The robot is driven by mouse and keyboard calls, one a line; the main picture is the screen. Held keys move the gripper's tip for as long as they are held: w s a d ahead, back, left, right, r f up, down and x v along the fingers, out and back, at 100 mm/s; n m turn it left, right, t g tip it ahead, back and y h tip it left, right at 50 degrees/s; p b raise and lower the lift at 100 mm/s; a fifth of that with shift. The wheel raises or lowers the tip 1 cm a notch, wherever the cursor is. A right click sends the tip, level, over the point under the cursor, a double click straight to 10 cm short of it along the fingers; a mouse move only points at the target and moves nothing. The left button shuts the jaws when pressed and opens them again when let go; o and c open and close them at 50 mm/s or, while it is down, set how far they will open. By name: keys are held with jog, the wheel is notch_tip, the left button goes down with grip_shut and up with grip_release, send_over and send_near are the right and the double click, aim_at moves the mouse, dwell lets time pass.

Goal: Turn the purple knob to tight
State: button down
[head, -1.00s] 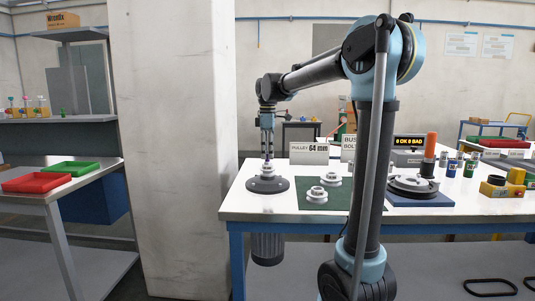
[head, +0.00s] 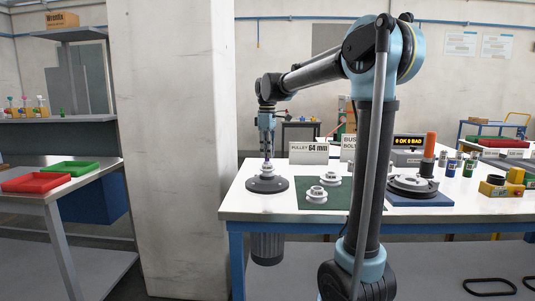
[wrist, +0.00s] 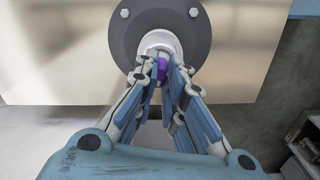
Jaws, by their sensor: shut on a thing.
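The purple knob (wrist: 161,68) shows in the wrist view as a small purple patch between the fingertips. It sits over a white pulley (wrist: 158,40) on a dark round base (wrist: 127,40) with bolts. In the head view the base (head: 267,184) stands at the table's left end with the white pulley (head: 267,172) on it. My gripper (head: 267,160) points straight down from above, its fingertips (wrist: 163,78) shut on the knob. The fingers hide most of the knob, and any tight marking cannot be made out.
Loose white pulleys (head: 316,194) lie on a green mat (head: 340,200) to the right. A "PULLEY 64 mm" sign (head: 309,153) stands behind. A fixture with an orange handle (head: 429,155) is farther right. A pale pillar (head: 180,150) stands left of the table.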

jog(key=m, duration=0.7)
jog(key=shift+w, duration=0.15)
jog(key=m, duration=0.4)
jog(key=shift+m, duration=2.1)
jog(key=c, duration=1.7)
grip_release()
jog(key=shift+r, duration=0.1)
